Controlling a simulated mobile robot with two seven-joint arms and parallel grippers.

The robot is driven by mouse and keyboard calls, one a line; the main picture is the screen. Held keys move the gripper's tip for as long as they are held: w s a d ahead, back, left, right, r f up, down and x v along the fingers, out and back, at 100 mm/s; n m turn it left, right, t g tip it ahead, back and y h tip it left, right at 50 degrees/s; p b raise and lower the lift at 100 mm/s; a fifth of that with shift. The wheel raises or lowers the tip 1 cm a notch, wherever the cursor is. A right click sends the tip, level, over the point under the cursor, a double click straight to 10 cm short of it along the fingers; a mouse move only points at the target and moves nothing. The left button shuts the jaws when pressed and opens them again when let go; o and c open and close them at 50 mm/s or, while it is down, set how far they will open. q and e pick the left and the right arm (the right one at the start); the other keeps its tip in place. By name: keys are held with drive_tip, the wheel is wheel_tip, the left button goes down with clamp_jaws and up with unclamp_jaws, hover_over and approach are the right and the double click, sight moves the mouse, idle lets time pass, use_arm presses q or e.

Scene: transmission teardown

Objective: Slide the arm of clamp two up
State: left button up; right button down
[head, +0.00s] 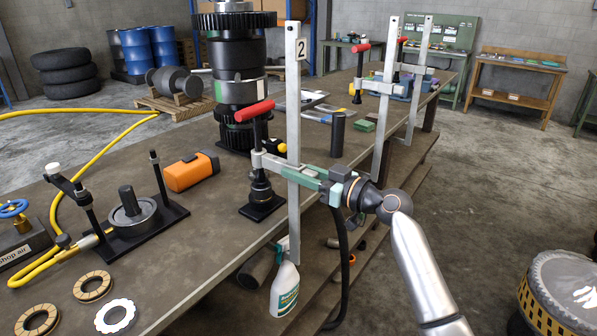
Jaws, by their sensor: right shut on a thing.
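Clamp two has a tall upright steel bar (293,120) with a "2" label near its top, at the table's front edge. Its sliding arm (272,163) sits partway down the bar and reaches left to a screw with a red handle (255,111). The screw's lower end is over a black pad and plate (262,207) on the table; I cannot tell how firmly they touch. My right gripper (318,181) comes from the lower right and is shut on the arm, on the right side of the bar. Its fingertips are partly hidden. My left gripper is out of view.
Other clamps (386,95) stand farther along the table edge. The dark gear stack (236,75) rises behind clamp two. An orange box (191,172) and a black fixture (133,212) are to the left. A spray bottle (285,288) hangs below the edge.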

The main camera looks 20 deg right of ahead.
sight(300, 143)
wheel_tip(300, 143, up, 7)
drive_tip(key=shift+r+p, duration=0.15)
drive_tip(key=shift+p, duration=0.95)
drive_tip(key=c, duration=1)
unclamp_jaws()
drive_tip(key=o, duration=0.3)
drive_tip(key=shift+f, duration=0.3)
